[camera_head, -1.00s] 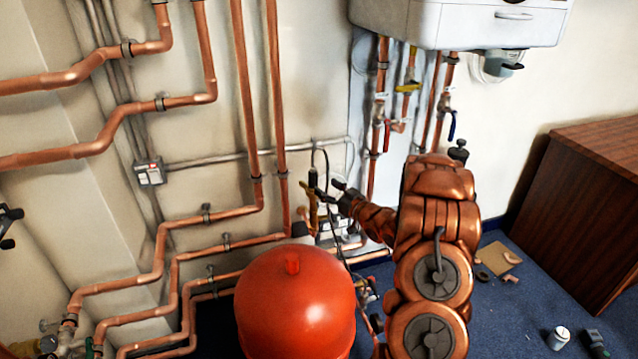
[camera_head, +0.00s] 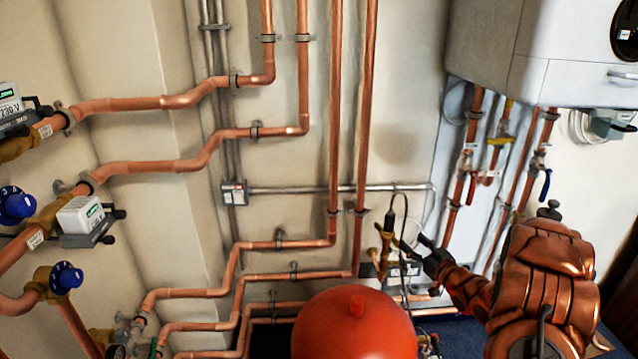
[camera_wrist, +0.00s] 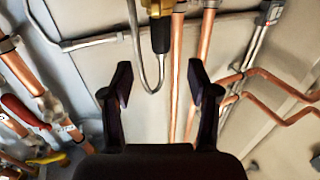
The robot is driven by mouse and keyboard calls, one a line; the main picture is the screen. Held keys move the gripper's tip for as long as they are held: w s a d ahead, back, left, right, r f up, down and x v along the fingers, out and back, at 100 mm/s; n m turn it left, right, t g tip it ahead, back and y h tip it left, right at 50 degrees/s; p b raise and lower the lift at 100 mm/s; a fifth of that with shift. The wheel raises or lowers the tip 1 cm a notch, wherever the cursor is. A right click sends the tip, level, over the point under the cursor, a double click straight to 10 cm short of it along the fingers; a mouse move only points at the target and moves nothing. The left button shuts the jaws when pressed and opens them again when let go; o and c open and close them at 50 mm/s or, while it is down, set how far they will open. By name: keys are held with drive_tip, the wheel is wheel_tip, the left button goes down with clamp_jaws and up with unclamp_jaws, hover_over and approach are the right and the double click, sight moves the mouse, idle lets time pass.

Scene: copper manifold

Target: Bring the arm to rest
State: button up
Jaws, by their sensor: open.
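My copper-coloured arm (camera_head: 540,285) reaches in from the lower right in the head view. My gripper (camera_head: 420,245) is at its end, in front of the wall just right of a brass fitting with a black top (camera_head: 387,235). In the wrist view my gripper (camera_wrist: 162,80) shows two dark fingers spread apart with nothing between them. The brass fitting with its black part (camera_wrist: 160,25) lies beyond the fingertips, at the top middle, with a looped grey cable hanging beside it. It looks apart from the fingers.
A red rounded vessel (camera_head: 353,325) stands at the bottom middle, left of my arm. Copper pipes (camera_head: 335,120) run along the wall. A white boiler (camera_head: 545,50) hangs at the upper right, with valves below. Blue-knobbed valves (camera_head: 66,277) are at the left.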

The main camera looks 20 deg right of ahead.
drive_tip(key=s+a+r+m+g+h, duration=0.1)
drive_tip(key=s+a+r+g, duration=0.2)
drive_tip(key=s+a+g, duration=0.7)
drive_tip(key=s+a+r+g+h, duration=0.15)
drive_tip(key=s+a+g, duration=0.25)
drive_tip(key=s+a, duration=1.1)
drive_tip(key=s+a+r+m+g, duration=0.1)
drive_tip(key=s+a+r+g, duration=0.4)
drive_tip(key=s, duration=1.3)
wheel_tip(320, 180, up, 18)
drive_tip(key=a+p, duration=0.1)
drive_tip(key=p, duration=1.7)
drive_tip(key=shift+a+g, duration=0.25)
drive_tip(key=shift+g, duration=0.05)
